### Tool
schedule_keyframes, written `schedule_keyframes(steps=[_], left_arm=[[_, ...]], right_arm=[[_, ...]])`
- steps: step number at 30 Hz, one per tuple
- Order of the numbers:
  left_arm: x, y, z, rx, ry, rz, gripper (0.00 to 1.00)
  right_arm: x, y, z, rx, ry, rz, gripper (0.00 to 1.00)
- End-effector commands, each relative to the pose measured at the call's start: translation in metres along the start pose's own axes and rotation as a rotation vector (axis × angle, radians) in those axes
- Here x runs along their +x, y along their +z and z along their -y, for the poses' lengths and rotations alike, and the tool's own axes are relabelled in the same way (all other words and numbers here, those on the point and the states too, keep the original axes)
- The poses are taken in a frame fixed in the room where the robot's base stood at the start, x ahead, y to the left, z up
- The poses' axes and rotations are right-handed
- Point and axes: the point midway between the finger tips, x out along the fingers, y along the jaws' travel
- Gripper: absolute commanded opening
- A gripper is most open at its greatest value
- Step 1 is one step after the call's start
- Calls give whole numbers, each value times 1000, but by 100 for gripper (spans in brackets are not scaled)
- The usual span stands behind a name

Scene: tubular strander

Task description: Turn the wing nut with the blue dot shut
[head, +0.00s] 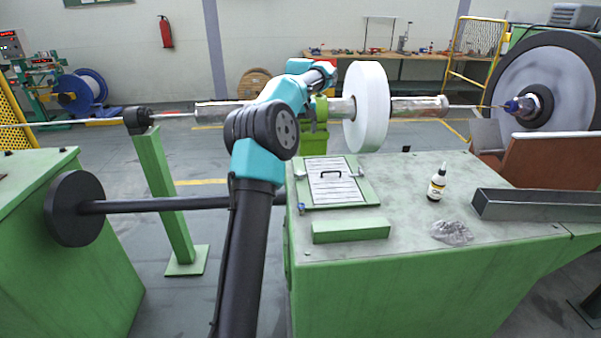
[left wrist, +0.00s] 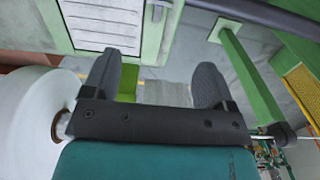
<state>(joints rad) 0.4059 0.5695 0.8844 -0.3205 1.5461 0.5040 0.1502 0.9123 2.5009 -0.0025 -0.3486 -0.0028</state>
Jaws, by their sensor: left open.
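A green hatch frame (head: 370,191) on the machine top holds a pale lined cover (head: 333,188) with a black handle. A small fastener with blue on it (head: 302,209) sits at the frame's near left corner; it is too small to tell how its wings are turned. In the left wrist view the lined cover (left wrist: 103,26) is at the upper left, with a small metal fastener (left wrist: 158,12) by the frame's edge. My left gripper (left wrist: 153,85) is open and empty, apart from the hatch. In the head view its fingers are hidden behind my arm.
A white spool (head: 367,107) on a horizontal shaft stands behind the machine top. A green post (head: 165,195) stands left.

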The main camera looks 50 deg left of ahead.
Motion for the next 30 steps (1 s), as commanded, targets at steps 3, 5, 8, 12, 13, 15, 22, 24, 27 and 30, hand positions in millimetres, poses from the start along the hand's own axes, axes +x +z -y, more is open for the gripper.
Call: schedule_keyframes(steps=[3, 5, 8, 12, 13, 15, 22, 24, 27, 30], left_arm=[[8, 0, 0, 0, -1, 2, 79], [14, 0, 0, 0, -1, 2, 79], [27, 0, 1, 0, -2, 2, 79], [50, 0, 0, 1, -2, 3, 79], [56, 1, 0, 1, -2, 3, 79], [68, 0, 0, 1, -2, 2, 79], [107, 0, 0, 0, -1, 2, 79], [118, 1, 0, 0, -1, 2, 79], [136, 0, 0, 1, -1, 2, 79], [151, 0, 0, 1, -1, 2, 79]], right_arm=[[0, 0, 0, 0, 0, 0, 36], [0, 0, 0, 0, 0, 0, 36], [0, 0, 0, 0, 0, 0, 36], [0, 0, 0, 0, 0, 0, 36], [0, 0, 0, 0, 0, 0, 36], [0, 0, 0, 0, 0, 0, 36], [0, 0, 0, 0, 0, 0, 36], [0, 0, 0, 0, 0, 0, 36], [0, 0, 0, 0, 0, 0, 36], [0, 0, 0, 0, 0, 0, 36]])
